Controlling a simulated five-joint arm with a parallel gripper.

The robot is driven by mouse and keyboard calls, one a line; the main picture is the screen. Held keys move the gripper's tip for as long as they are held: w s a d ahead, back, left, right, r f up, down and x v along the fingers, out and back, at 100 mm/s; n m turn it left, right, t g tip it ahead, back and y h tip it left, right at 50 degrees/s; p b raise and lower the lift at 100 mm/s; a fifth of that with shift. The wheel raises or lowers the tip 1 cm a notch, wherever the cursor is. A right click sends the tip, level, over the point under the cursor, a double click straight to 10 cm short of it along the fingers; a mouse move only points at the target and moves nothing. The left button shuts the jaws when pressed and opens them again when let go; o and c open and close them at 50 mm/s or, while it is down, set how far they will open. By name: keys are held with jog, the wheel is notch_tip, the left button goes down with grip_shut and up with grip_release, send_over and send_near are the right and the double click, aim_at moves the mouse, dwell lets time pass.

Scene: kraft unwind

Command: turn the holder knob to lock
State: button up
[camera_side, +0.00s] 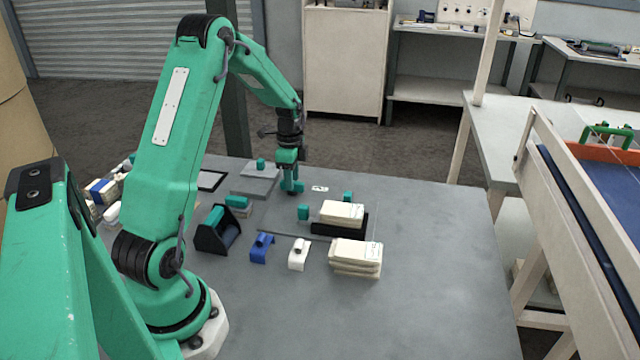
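My gripper (291,188) points down over the back middle of the grey table (430,270). Its fingers are too small and overlapped to tell whether they are open or shut, and I see nothing clearly held. I cannot tell for certain which part is the holder knob. A small teal knob (260,163) stands on a low grey block (255,181) left of my gripper. A teal piece (304,212) and another teal piece (347,197) flank a black tray (325,229). A dark holder (211,240) with teal parts stands at the left, clear of my gripper.
Cream packs (341,211) lie on the black tray, and a stack of cream packs (356,257) stands in front. A blue clip-like piece (262,248) and a white one (299,254) stand nearby. The table's right side is clear. A blue conveyor (600,195) is beyond it.

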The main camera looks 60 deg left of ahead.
jog(key=shift+f, duration=0.25)
grip_shut()
